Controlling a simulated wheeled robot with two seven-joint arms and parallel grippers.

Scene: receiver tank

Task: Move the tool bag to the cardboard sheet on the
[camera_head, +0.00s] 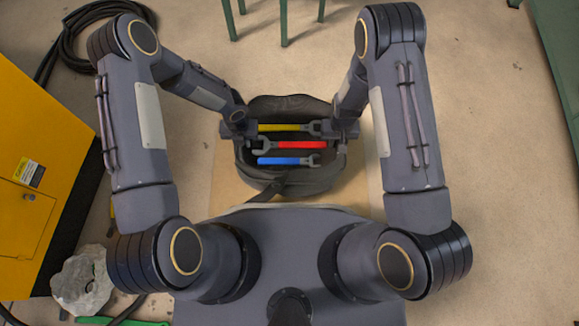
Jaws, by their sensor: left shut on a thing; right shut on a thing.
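The dark grey tool bag (290,184) is open at the top, in the middle of the view in front of my body. A yellow-handled wrench (285,127), a red-handled wrench (295,145) and a blue-handled wrench (288,160) lie inside. My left gripper (243,126) is shut on the bag's left side, and my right gripper (342,130) is shut on its right side. The tan cardboard sheet (226,185) shows beneath and around the bag. I cannot tell whether the bag touches it. My arms and body hide parts of the sheet.
A yellow cabinet (35,150) stands at the left. A black hose (72,40) lies coiled at the upper left. A pale stone-like lump (82,283) is at the lower left.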

